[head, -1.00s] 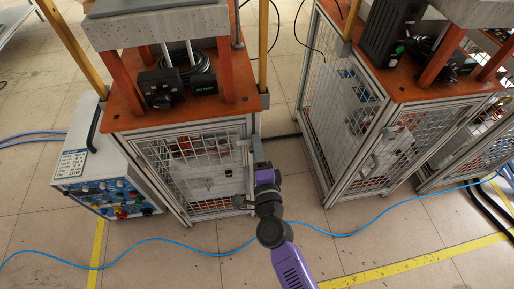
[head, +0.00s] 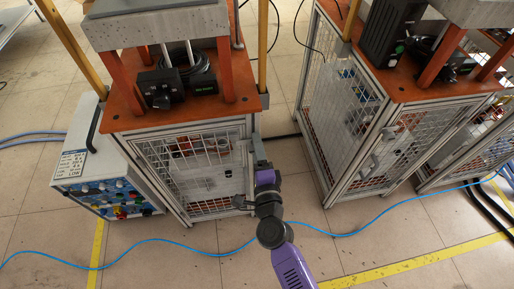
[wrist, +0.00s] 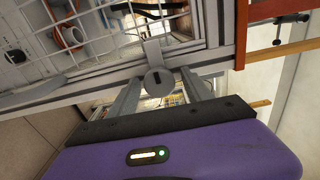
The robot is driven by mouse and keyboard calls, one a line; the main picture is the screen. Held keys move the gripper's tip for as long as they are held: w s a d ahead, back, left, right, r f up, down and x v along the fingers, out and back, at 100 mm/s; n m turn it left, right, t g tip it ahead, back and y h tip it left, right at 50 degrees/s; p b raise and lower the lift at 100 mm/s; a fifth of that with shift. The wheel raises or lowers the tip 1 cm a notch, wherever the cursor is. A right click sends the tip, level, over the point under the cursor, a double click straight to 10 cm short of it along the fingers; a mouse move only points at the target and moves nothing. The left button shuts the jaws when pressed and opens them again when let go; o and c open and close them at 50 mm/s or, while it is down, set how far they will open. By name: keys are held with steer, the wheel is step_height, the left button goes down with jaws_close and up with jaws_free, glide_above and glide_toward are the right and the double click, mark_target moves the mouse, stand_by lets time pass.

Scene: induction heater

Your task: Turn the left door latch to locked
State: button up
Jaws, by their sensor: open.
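The left cabinet's mesh door (head: 195,165) is shut in its frame in the head view. In the wrist view the latch (wrist: 158,82) is a grey round knob with a dark slot and a flat lever rising from it, beside the door mesh. My gripper (wrist: 160,88) is open, with one finger on each side of the round knob. I cannot tell whether either finger touches it. In the head view my gripper (head: 260,158) is at the cabinet's right front edge, and it and my wrist hide the latch there.
A grey power unit (head: 105,175) stands against the left side. A blue cable (head: 160,240) crosses the floor in front. The orange top (head: 125,115) overhangs the door.

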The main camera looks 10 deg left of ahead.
steer(key=v, duration=0.7)
steer(key=shift+s, duration=0.35)
steer(key=shift+d, duration=0.1)
steer(key=s+d+r+n+g+h+p, duration=0.1)
steer(key=s+d+r+n, duration=0.4)
steer(key=s, duration=0.6)
steer(key=s+d+r+n+h+p, duration=0.2)
steer(key=s+d+r+n, duration=0.3)
steer(key=s+d, duration=0.5)
steer(key=s+d+r+n+g+h+p, duration=0.1)
steer(key=s+d+r+n+h+p, duration=0.1)
steer(key=s+d+r+n+p, duration=0.2)
steer(key=shift+s+d+r+n+g, duration=0.4)
steer(key=shift+s+d+r, duration=1.6)
steer(key=shift+s, duration=2.2)
